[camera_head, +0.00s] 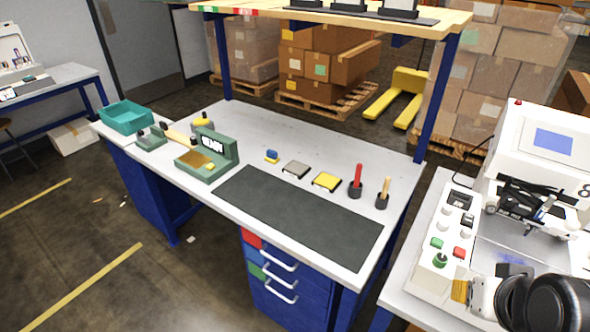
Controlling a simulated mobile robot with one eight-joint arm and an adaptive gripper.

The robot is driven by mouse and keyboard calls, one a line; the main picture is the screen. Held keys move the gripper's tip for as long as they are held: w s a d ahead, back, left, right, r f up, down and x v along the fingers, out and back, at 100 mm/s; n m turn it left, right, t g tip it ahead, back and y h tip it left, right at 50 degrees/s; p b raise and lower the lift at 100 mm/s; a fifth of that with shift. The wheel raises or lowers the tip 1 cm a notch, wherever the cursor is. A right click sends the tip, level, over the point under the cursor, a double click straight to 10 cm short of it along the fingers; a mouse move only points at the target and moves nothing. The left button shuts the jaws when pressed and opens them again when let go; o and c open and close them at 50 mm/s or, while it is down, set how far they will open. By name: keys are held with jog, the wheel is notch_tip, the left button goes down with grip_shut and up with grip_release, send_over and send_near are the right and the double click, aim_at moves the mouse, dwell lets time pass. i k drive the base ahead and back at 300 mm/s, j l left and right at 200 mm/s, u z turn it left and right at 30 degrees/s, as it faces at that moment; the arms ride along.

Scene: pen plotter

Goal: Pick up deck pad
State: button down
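No label marks the deck pad. Two flat pads lie behind the dark mat on the workbench: a yellow one with a dark edge (327,181) and a grey one (296,169) to its left. I cannot tell which is the deck pad. A white and black part of my arm (545,303) fills the lower right corner. A black jointed mechanism (525,196) sits over the white machine's deck. I cannot tell whether it is my gripper, nor its finger state. Both bench pads lie clear of my arm.
A shelf post (436,100) rises at the bench's right rear.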

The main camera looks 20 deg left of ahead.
aim_at(272, 157)
jog(key=i+j, duration=0.2)
jog(key=j, duration=0.2)
jog(key=i+j, duration=0.2)
jog(key=j, duration=0.25)
jog(key=i+j, duration=0.15)
jog(key=j, duration=0.25)
jog(key=i+j+u, duration=0.1)
jog(key=j, duration=0.35)
jog(key=i+j, duration=0.5)
jog(key=j, duration=0.3)
jog(key=i+j, duration=0.2)
jog(key=j, duration=0.2)
jog(key=i+j, duration=0.2)
jog(key=j, duration=0.2)
jog(key=j+u, duration=0.05)
